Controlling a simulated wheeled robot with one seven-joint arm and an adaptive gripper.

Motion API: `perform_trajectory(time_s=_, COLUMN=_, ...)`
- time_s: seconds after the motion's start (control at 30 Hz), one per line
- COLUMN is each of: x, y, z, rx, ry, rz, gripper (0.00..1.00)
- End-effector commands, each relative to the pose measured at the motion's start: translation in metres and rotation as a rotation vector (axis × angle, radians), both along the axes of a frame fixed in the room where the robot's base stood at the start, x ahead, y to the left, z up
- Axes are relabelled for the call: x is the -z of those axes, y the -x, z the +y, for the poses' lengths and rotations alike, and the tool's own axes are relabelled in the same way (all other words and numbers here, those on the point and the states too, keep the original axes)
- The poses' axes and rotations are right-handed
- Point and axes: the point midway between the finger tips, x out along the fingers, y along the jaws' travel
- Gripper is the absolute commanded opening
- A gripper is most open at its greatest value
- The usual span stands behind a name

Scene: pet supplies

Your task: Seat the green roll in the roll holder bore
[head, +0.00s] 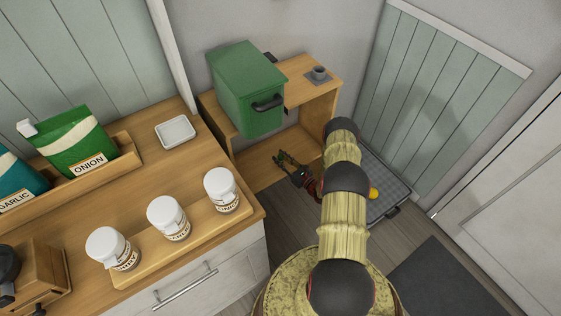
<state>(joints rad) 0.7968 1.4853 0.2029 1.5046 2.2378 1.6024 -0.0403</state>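A small grey cylindrical holder (319,72) stands on a flat grey base on top of the wooden shelf unit, at the right end; it looks like the roll holder. My gripper (283,160) reaches into the open front of the shelf unit, low and left of the holder. Dark green shows at its fingers, but I cannot tell whether this is the green roll or the fingers themselves. No green roll can be clearly made out elsewhere. The gripper is too small in view to tell whether it is open or shut.
A large green bin (235,90) with a black handle stands on the shelf unit (296,66), left of the holder. A grey mesh tray (385,165) with a yellow object (373,193) lies right of my arm. The counter (95,205) holds jars, packets and a white dish.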

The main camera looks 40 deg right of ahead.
Motion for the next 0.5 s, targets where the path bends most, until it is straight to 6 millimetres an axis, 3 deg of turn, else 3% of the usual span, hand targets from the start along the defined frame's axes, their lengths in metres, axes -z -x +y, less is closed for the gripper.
perform_trajectory(time_s=0.33, x=0.0001, y=0.0001, z=0.0000, rx=0.000, ry=0.000, rz=0.000, gripper=0.01)
perform_trajectory(time_s=0.5, x=0.0001, y=0.0001, z=0.0000, rx=0.000, ry=0.000, rz=0.000, gripper=0.00)
